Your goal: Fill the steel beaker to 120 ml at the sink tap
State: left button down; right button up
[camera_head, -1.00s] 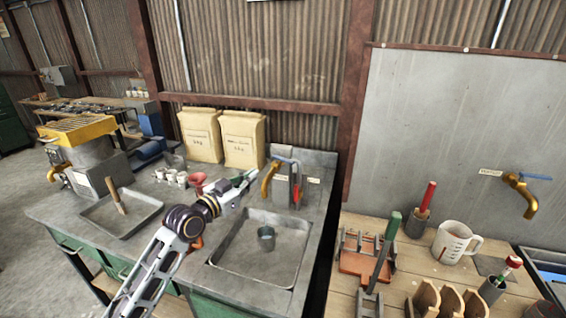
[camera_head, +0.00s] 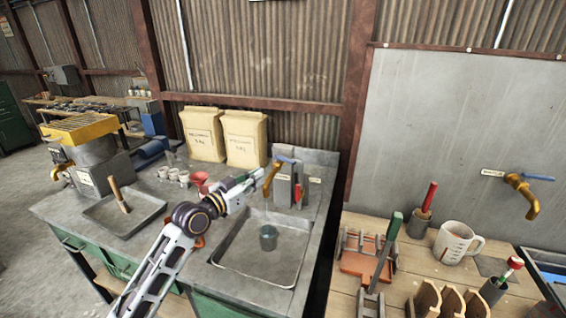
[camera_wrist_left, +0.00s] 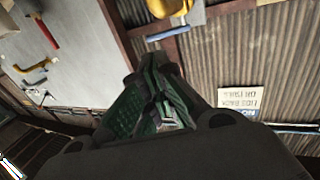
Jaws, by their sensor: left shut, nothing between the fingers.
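In the left wrist view, the green-padded fingers (camera_wrist_left: 152,62) come together below a brass tap (camera_wrist_left: 170,8) and blue lever (camera_wrist_left: 168,34). My right gripper is not in view.
A tray (camera_head: 120,212) with a wooden-handled tool, small cups (camera_head: 172,174) and a red funnel (camera_head: 200,180) stand left of the sink. Two paper sacks (camera_head: 244,138) stand behind. A second wall tap (camera_head: 525,195) and a white jug (camera_head: 455,242) are at the right.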

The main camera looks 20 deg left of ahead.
pick_arm(q)
jog(key=p+x, duration=0.2)
jog(key=x, duration=1.1)
jog(key=shift+p, duration=0.4)
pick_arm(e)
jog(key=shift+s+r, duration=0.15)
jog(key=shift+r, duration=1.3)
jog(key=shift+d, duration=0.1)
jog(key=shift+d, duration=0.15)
